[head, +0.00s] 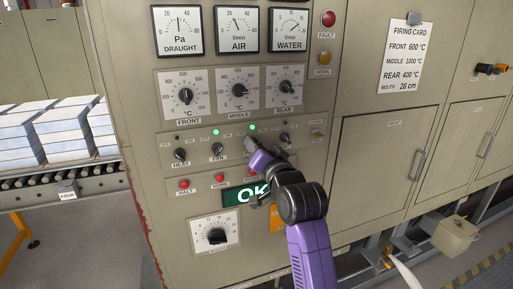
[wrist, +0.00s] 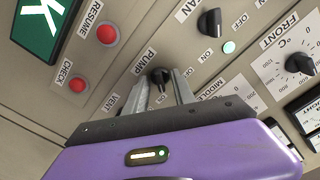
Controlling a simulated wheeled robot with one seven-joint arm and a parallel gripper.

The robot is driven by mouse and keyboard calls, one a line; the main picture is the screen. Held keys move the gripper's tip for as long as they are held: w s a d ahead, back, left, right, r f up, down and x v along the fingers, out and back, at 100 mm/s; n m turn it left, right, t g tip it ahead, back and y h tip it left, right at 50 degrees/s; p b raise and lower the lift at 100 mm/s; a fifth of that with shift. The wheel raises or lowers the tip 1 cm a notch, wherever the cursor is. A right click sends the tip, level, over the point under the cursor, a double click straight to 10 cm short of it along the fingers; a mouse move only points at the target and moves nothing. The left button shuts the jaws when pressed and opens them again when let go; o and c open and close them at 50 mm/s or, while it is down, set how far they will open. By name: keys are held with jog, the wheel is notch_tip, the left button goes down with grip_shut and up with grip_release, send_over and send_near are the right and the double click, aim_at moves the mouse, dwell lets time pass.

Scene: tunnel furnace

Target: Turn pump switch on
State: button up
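The pump switch (wrist: 160,76) is a small black knob beside the label PUMP. In the wrist view it stands between my fingertips, with its pointer end toward the ON mark. My gripper (wrist: 162,82) has one grey finger on each side of the knob, with narrow gaps, so it looks open around it; contact is hard to judge. In the head view my gripper (head: 250,145) covers most of the switch. The green lamp (head: 252,128) above the pump switch is lit.
The fan switch (head: 217,149) is left of my gripper, its lamp (head: 215,132) lit green. The heat switch (head: 180,154) and vent switch (head: 285,138) have dark lamps. Red buttons (head: 184,184) and a green OK display (head: 236,192) lie below. Dials and gauges are above.

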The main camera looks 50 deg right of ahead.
jog(key=b+v, duration=0.2)
jog(key=v, duration=0.5)
jog(key=shift+s+a, duration=0.25)
jog(key=shift+s, duration=0.05)
